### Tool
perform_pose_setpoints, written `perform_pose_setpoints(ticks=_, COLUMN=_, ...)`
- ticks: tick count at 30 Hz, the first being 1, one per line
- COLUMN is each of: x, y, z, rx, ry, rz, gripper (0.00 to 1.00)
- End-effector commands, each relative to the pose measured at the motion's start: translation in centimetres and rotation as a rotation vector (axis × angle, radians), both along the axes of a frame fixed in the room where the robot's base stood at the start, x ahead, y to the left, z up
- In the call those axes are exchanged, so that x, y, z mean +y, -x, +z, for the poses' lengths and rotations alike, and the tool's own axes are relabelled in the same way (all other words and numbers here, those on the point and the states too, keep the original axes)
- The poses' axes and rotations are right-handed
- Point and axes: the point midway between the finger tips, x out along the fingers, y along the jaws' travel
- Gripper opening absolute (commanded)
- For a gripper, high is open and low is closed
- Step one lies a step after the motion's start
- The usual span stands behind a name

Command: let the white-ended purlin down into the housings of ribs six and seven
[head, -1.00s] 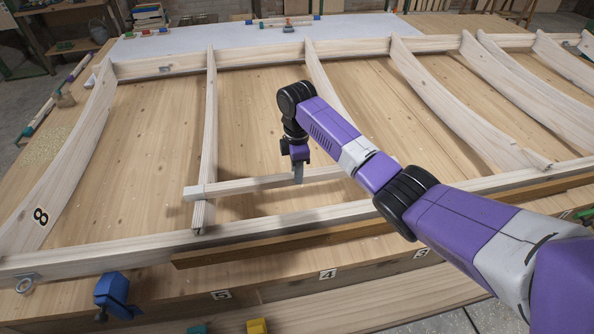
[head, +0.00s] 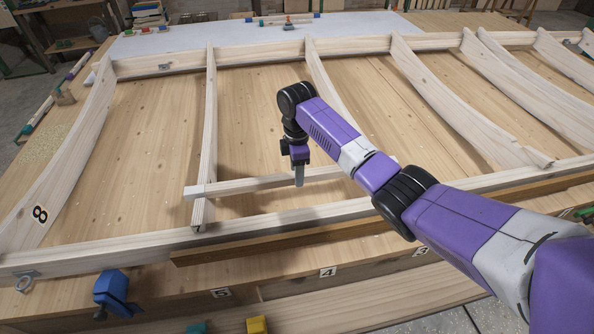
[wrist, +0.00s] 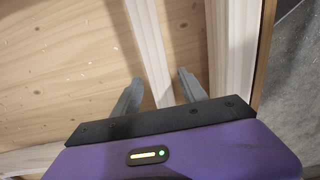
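The white-ended purlin (head: 250,184) lies across the lower part of rib seven (head: 209,130), its white end (head: 193,191) jutting out left of that rib. It runs right towards rib six (head: 322,75), where my arm hides the crossing. I cannot tell how deep either end sits in its housing. My gripper (head: 299,180) is low at the middle of the purlin, pointing down. In the wrist view the fingers (wrist: 160,78) are spread on both sides of the purlin (wrist: 148,40), with a gap showing on each side.
A long front rail (head: 270,222) runs close to the purlin on the near side, and a back rail (head: 250,58) crosses behind. Rib eight (head: 70,150) stands left, with more ribs to the right. A blue clamp (head: 113,292) sits at the front edge.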

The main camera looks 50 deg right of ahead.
Motion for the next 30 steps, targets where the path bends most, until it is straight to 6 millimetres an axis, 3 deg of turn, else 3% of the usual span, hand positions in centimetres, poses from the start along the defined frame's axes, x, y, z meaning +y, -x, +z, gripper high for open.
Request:
perform_pose_setpoints(ticks=11, x=0.0, y=0.0, z=0.3, rx=0.000, ry=0.000, rz=0.000, gripper=0.54)
perform_pose_setpoints(ticks=24, x=0.0, y=-0.1, z=6.5, rx=-0.002, ry=0.001, rz=0.000, gripper=0.54)
perform_pose_setpoints(ticks=30, x=0.0, y=0.0, z=7.7, rx=0.000, ry=0.000, rz=0.000, gripper=0.54)
